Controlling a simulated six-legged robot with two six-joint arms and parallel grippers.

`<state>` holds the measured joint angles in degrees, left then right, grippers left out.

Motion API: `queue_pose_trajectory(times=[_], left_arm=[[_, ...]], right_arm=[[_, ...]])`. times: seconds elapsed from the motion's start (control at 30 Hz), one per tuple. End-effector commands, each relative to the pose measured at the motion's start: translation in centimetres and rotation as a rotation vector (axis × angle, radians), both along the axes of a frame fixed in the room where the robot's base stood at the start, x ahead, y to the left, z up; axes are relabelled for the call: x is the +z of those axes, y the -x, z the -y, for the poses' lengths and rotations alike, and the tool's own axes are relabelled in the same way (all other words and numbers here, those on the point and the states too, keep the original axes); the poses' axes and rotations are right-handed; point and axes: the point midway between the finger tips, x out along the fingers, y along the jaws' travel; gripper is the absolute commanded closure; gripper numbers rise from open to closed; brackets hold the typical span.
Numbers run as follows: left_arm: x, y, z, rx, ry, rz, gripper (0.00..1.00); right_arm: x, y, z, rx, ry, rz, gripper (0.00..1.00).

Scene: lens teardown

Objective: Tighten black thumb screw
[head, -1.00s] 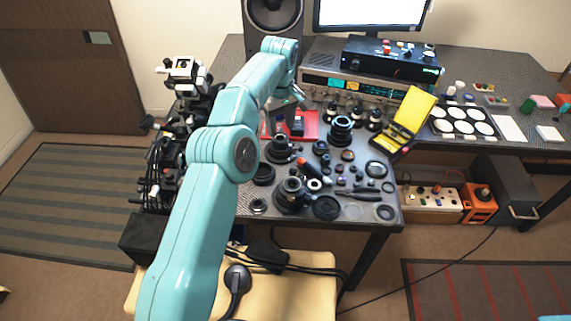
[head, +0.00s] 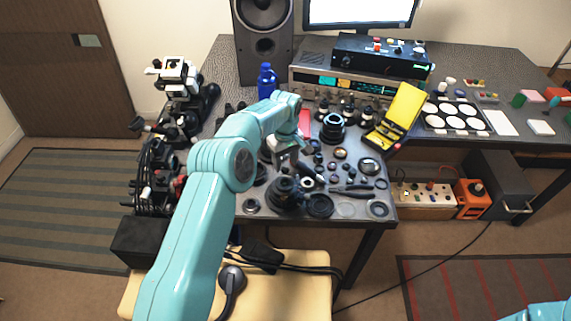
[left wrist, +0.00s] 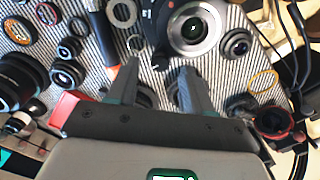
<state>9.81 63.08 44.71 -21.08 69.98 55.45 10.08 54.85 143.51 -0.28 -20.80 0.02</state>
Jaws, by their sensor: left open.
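My left gripper (head: 290,157) is low over the lens parts at the left of the table. In the left wrist view the left gripper (left wrist: 158,74) has its two fingers apart, with the ribbed mat between them. A large lens with a white ring (left wrist: 195,28) lies just beyond the fingertips. A small dark round part (left wrist: 146,96) shows between the fingers, partly hidden. I cannot pick out the black thumb screw for sure among the many small black parts. My right gripper is out of view; only a bit of my right arm shows at the lower right.
A yellow case (head: 401,112) stands open to the right. A blue bottle (head: 267,82) stands behind my arm. Free room is scarce near the gripper.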

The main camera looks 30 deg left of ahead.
Motion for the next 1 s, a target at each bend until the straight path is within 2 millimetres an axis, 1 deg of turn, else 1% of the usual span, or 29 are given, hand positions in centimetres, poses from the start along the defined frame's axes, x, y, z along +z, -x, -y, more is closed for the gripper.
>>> queue_pose_trajectory(times=[0.03, 0.1, 0.2, 0.47, 0.5, 0.57, 0.6, 0.63, 0.67, 1.0], left_arm=[[-0.6, 0.0, 0.0, 0.000, 0.001, -0.003, 0.50], [-1.3, 0.0, 0.0, 0.001, -0.001, -0.001, 0.50], [-1.9, 0.0, 0.0, 0.001, -0.001, -0.001, 0.50], [-2.1, 0.0, 0.0, 0.001, 0.000, 0.000, 0.50], [-2.1, 0.0, 0.0, 0.001, 0.000, 0.000, 0.56], [-2.1, 0.0, 0.0, 0.001, 0.000, 0.000, 0.76], [-2.1, 0.0, 0.0, 0.001, 0.000, 0.000, 0.89], [-2.1, 0.0, 0.0, 0.001, 0.000, 0.000, 0.98], [-2.1, 0.0, 0.0, 0.001, 0.000, 0.000, 1.00], [-2.1, 0.0, 0.0, -0.037, -0.001, 0.001, 1.00]], right_arm=[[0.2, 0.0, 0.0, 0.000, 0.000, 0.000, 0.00], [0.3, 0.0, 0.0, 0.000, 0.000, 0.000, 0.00], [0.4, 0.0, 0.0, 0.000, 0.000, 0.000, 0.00], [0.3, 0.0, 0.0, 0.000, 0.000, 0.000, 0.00], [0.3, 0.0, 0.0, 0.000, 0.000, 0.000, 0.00], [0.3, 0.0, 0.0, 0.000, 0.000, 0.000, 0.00], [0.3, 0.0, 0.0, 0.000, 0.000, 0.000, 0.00], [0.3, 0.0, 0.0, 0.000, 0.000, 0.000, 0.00], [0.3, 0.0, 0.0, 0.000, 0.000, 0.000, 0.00], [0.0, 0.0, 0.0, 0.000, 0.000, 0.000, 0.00]])
